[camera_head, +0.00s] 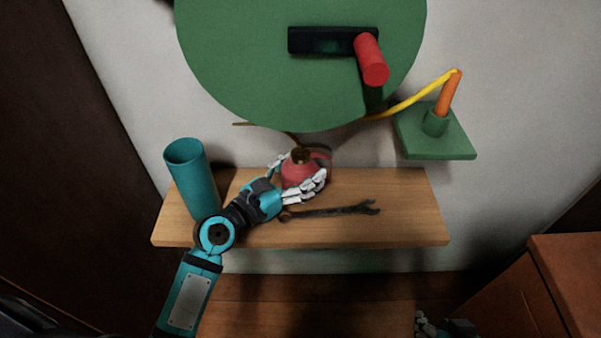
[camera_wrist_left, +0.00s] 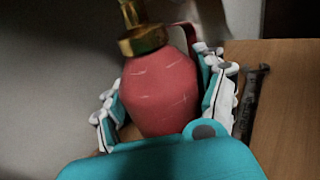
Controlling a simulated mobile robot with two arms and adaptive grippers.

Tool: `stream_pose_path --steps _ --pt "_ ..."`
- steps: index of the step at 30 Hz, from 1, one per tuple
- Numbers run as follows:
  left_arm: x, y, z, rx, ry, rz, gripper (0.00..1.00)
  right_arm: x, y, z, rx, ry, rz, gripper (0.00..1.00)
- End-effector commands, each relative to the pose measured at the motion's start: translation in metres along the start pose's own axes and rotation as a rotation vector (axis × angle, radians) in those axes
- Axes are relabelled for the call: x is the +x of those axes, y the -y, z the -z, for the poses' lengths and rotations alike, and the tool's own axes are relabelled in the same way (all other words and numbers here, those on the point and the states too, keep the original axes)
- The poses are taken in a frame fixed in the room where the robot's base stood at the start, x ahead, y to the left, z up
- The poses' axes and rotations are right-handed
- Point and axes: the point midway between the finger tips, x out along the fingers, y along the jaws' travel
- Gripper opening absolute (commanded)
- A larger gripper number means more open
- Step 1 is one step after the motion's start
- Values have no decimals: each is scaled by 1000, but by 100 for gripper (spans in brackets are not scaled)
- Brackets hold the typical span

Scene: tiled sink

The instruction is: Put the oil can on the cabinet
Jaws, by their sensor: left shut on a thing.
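The oil can (camera_head: 297,172) is red and rounded with a brass-coloured top. It is upright at the back of the wooden shelf; whether its base touches the shelf is hidden. My left gripper (camera_head: 305,182) is shut around the can's body, with fingers on both sides. The wrist view shows the red body (camera_wrist_left: 160,95) between the fingers, with the brass neck and part of a red handle above. A brown wooden cabinet (camera_head: 575,250) stands at the lower right, partly cut off. A small part of my right gripper (camera_head: 445,326) shows at the bottom edge.
A teal cylinder (camera_head: 190,165) stands on the shelf's left. A dark wrench (camera_head: 340,210) lies in front of the can. A large green disc (camera_head: 290,85) with a red handle (camera_head: 371,60) hangs above. A green wall bracket (camera_head: 440,140) is at right. The shelf's right end (camera_head: 415,205) is clear.

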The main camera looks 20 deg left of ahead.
Motion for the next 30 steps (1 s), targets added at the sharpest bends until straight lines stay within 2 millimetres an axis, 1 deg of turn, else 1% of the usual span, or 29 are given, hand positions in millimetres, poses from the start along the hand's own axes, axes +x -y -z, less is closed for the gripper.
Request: stream_pose_path --steps 3,13,14,15,19,20,27,30 --pt "0 0 0 1 3 -1 23 1 1 4 0 -21 1 40" --pt "0 0 2 1 3 -1 23 1 1 6 -1 -31 2 40" --pt "0 0 3 1 0 0 74 1 1 7 -1 -34 2 40" --pt "0 0 3 1 0 0 79 1 1 7 -1 -34 2 40" --pt "0 0 3 1 0 0 96 1 1 7 -1 -33 2 40" --pt "0 0 3 0 0 0 98 1 1 7 -1 -32 2 40" --pt "0 0 2 0 1 0 98 1 1 7 -1 -32 2 40" --pt "0 0 -1 0 1 0 98 0 1 6 -1 -24 2 40"
